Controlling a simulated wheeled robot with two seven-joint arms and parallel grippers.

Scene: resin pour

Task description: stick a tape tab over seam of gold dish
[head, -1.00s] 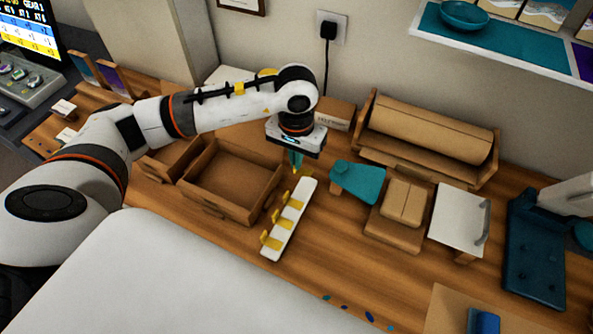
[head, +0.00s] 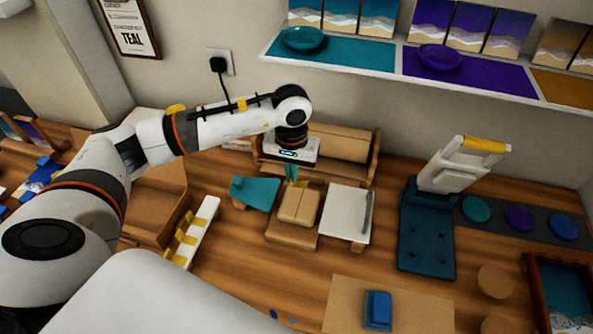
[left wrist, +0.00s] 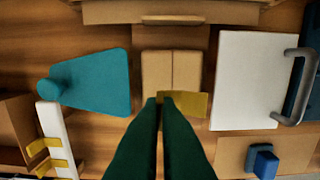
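My left gripper (head: 291,173) hangs over the tan two-part block (head: 300,206), which has a straight seam down its middle and sits on a tan base. In the left wrist view, the green fingers (left wrist: 161,100) are close together on a yellow tape tab (left wrist: 188,104). The tab lies across the near end of the block (left wrist: 172,70) in that view; I cannot tell whether it touches. A white strip (head: 207,222) with several yellow tabs stands at left. No gold-coloured dish shows. My right gripper is not in view.
A teal paddle-shaped piece (head: 257,193) is left of the block and a white board with a grey handle (head: 344,212) is right. A tan roll holder (head: 340,142) stands behind. A dark blue press (head: 427,240) is farther right.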

